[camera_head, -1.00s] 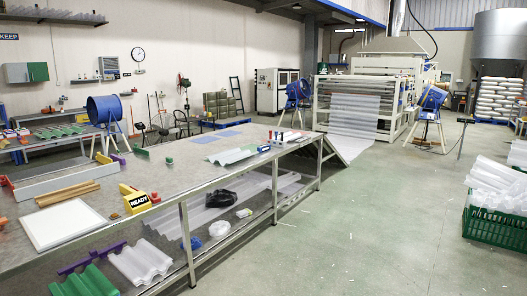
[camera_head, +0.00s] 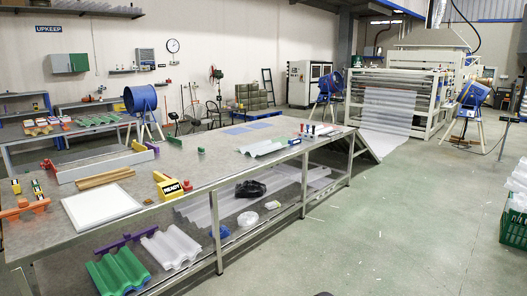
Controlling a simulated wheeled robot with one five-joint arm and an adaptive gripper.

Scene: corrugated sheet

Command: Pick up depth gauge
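I cannot pick out the depth gauge with certainty; the small tools are too small to identify. The long grey workbench (camera_head: 230,172) runs from the front left toward the machine. An orange notched piece (camera_head: 25,208) lies at its left end beside small yellow-and-dark items (camera_head: 37,189). A yellow block marked READY (camera_head: 171,186) stands near the front edge. A small green block (camera_head: 201,150) and a purple piece (camera_head: 153,147) stand toward the back edge. Several small upright items with red or dark tops (camera_head: 318,130) stand at the far right end.
A white panel (camera_head: 101,206), brown strips (camera_head: 104,178) and a long tray (camera_head: 103,166) occupy the bench's left half. Corrugated pieces, a black bag (camera_head: 250,189) and a purple notched piece (camera_head: 126,242) lie on the lower shelf. A green crate (camera_head: 513,228) stands at the right edge.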

